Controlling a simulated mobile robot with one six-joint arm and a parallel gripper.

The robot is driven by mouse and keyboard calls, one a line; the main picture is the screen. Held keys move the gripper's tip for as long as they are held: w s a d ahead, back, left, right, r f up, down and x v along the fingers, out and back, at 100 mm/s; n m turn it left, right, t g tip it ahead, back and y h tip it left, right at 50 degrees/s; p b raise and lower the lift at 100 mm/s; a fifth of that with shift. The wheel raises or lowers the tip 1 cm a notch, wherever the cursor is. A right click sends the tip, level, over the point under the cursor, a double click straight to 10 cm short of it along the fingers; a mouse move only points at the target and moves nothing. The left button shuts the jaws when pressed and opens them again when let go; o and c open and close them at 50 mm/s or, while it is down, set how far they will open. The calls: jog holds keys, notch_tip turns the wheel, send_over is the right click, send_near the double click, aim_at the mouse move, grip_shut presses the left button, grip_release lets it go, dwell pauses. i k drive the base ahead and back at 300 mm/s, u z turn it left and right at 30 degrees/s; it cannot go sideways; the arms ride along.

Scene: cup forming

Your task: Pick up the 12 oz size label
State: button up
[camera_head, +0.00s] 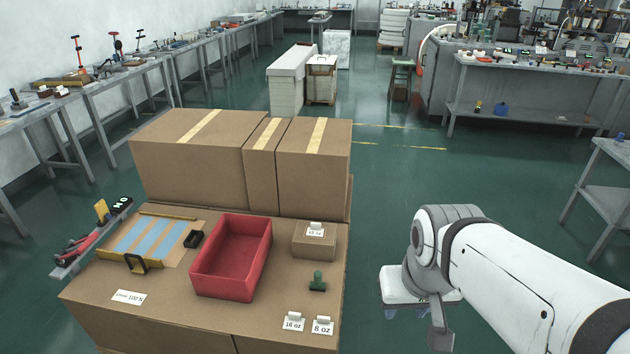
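The label that appears to read 12 oz (315,231) is a small white card with a white grip block on top. It sits on a small cardboard box (314,247) at the right side of the front cardboard surface. Two similar cards, 16 oz (293,323) and 8 oz (323,327), stand at the front right corner. My gripper (420,312) hangs below my white arm, to the right of the boxes and apart from the labels. The arm partly hides it, and its fingers do not show clearly.
A red open bin (231,260) stands left of the small box. A green stamp-like piece (318,281) stands in front of the box. Taller cardboard boxes (196,165) rise behind. A blue-striped board (150,237) and a white card (129,297) lie left. Green floor (400,190) is clear to the right.

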aim_at(315, 230)
jog(key=z, duration=0.9)
jog(key=i, duration=3.2)
jog(key=u, duration=3.25)
jog(key=i, duration=0.35)
jog(key=u, duration=0.1)
